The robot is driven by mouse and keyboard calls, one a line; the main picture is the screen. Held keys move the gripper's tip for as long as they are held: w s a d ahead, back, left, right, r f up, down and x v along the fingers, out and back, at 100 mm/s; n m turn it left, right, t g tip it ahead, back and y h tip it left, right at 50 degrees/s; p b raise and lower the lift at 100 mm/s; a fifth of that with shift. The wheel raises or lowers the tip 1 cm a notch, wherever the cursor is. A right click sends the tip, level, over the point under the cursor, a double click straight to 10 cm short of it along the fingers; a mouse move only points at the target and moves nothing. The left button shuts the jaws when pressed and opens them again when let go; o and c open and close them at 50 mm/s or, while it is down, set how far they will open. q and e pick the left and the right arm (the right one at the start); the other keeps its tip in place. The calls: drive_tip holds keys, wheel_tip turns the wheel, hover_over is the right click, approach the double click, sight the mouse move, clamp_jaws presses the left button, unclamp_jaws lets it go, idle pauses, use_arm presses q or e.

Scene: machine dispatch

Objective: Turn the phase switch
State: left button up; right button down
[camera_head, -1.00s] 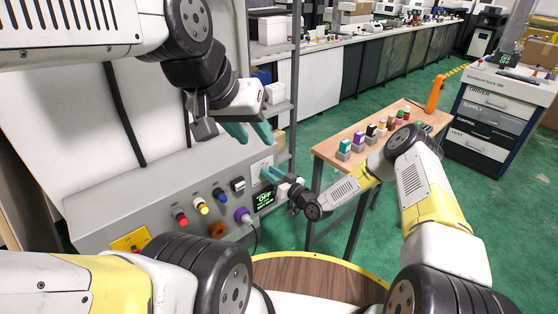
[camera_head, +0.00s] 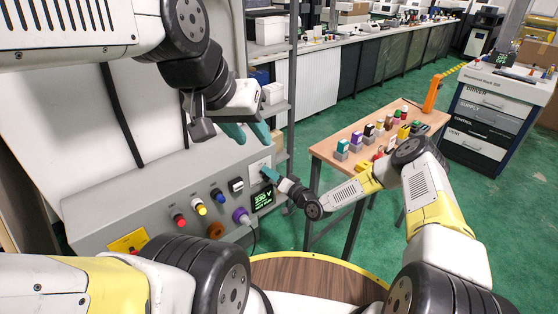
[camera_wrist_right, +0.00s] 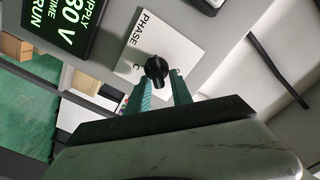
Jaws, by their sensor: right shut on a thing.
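The phase switch is a black knob (camera_wrist_right: 156,70) on a white plate (camera_wrist_right: 150,40) marked "PHASE" in the right wrist view. The plate (camera_head: 259,163) also shows on the sloped grey panel in the head view, with the knob hidden there by my right gripper (camera_head: 268,175). My right gripper's teal fingers (camera_wrist_right: 161,88) are shut on the knob, one on each side. My left gripper (camera_head: 247,133) is open and empty above the panel, its fingers apart.
A lit display (camera_head: 262,198) reading about 230 V and RUN sits beside the switch plate. Red, yellow and blue buttons and a purple plug (camera_head: 241,216) are on the panel (camera_head: 120,195). A wooden table (camera_head: 335,148) with several coloured parts stands to the right.

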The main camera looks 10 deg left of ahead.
drive_tip(key=shift+f, duration=0.1)
drive_tip(key=c, duration=1.4)
unclamp_jaws()
drive_tip(key=shift+c, duration=0.2)
drive_tip(key=v, duration=0.8)
